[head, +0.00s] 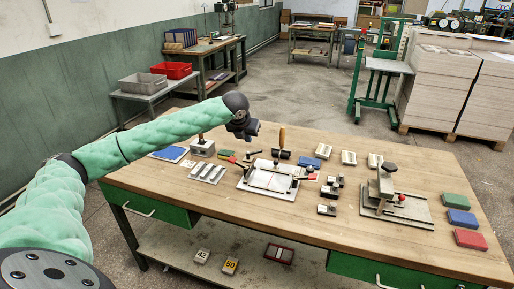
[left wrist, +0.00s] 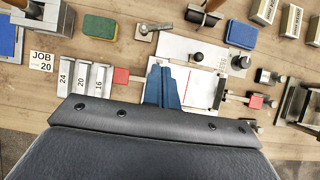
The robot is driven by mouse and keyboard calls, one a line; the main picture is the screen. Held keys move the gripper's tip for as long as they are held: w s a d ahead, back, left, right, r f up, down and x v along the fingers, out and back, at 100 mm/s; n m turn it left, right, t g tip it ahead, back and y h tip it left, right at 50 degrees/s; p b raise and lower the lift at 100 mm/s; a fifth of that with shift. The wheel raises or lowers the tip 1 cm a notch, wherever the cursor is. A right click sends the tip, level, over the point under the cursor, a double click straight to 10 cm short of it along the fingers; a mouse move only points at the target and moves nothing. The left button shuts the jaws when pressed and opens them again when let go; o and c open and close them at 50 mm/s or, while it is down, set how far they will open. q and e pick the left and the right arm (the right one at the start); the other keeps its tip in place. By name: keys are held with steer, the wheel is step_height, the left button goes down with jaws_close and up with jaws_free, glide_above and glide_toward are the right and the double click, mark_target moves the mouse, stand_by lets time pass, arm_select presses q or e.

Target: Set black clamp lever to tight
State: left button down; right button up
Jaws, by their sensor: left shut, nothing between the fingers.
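The plate also shows in the head view (head: 268,181). A black knob (left wrist: 197,57) stands on the plate's upper part. A small lever with a dark end (left wrist: 148,30) lies above the plate. Which part is the black clamp lever, and its setting, I cannot tell. My right gripper is not in view.
Numbered metal bars (left wrist: 85,80) lie at left. A metal fixture (head: 385,190) stands on the right. Bare wood lies along the bench's front.

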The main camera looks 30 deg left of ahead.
arm_select(q)
steer(key=shift+w+f, duration=0.1)
